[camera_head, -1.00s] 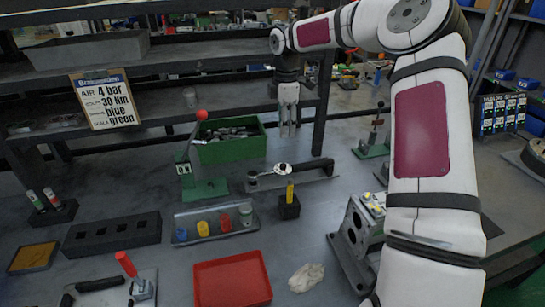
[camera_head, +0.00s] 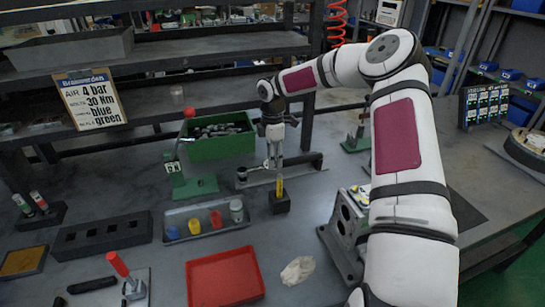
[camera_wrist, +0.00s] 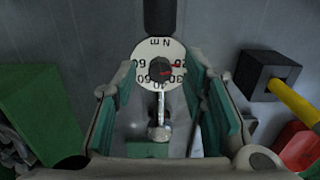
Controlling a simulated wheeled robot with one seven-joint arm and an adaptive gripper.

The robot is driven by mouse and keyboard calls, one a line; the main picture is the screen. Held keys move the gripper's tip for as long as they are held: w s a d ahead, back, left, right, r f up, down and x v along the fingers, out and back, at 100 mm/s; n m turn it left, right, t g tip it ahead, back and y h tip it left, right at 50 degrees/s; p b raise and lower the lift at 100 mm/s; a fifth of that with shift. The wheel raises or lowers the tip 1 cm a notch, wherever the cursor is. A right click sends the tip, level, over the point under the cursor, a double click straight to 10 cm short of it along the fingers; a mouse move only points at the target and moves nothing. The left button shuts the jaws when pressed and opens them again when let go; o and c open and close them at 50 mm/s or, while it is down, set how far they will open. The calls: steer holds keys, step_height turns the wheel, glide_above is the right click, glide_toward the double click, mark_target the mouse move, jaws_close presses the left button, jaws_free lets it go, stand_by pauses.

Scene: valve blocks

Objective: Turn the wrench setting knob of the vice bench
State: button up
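The torque wrench lies on a dark stand (camera_head: 300,166) on the bench. In the wrist view its round white dial (camera_wrist: 143,52) reads "N m" with numbers from about 20 to 60. A dark setting knob (camera_wrist: 159,73) sits at the dial's middle, and a red pointer (camera_wrist: 174,72) points right, near the 20 and 30 marks. My gripper (camera_head: 275,166) points down over the wrench. In the wrist view my gripper (camera_wrist: 163,75) is open, with its teal pads on both sides of the dial and a gap at each side. Contact cannot be seen.
A green bin (camera_head: 218,148) stands behind left, beside a green press with a red-knobbed lever (camera_head: 190,115). A black block with a yellow-handled tool (camera_head: 280,203) stands close in front. A red tray (camera_head: 225,278) lies nearer. A sign (camera_head: 90,100) reads "4 bar, 30 Nm, blue, green".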

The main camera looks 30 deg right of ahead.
jaws_close()
steer(key=shift+m, duration=0.3)
steer(key=m+b, duration=0.1)
steer(key=m, duration=0.3)
steer(key=shift+w, duration=0.1)
steer(key=shift+m+b, duration=0.5)
steer(key=shift+m, duration=2)
jaws_free()
